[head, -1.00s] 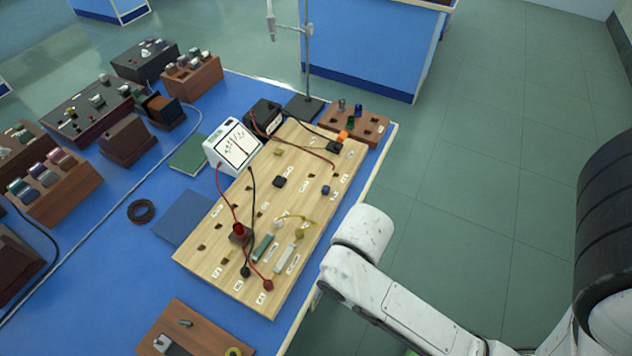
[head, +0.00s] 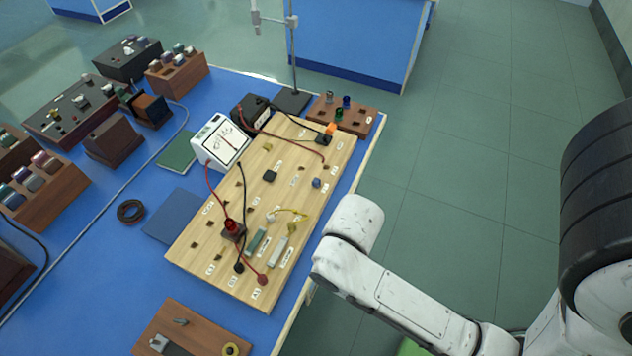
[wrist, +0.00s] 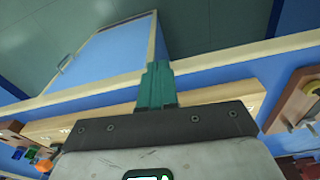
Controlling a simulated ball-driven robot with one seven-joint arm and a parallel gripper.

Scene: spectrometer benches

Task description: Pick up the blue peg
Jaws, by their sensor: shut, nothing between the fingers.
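The blue peg (head: 347,102) stands upright in a brown peg block (head: 369,122) at the far right corner of the bench, beside a green peg (head: 338,114) and a grey peg (head: 329,97). My gripper (wrist: 157,70) shows in the wrist view, its teal fingers shut together with nothing between them. It is apart from the block. In the head view my arm is right of the bench edge and my fingers are hidden.
A white meter (head: 220,141) and a stand (head: 294,50) are near the block. Open floor (head: 470,150) lies right of the bench.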

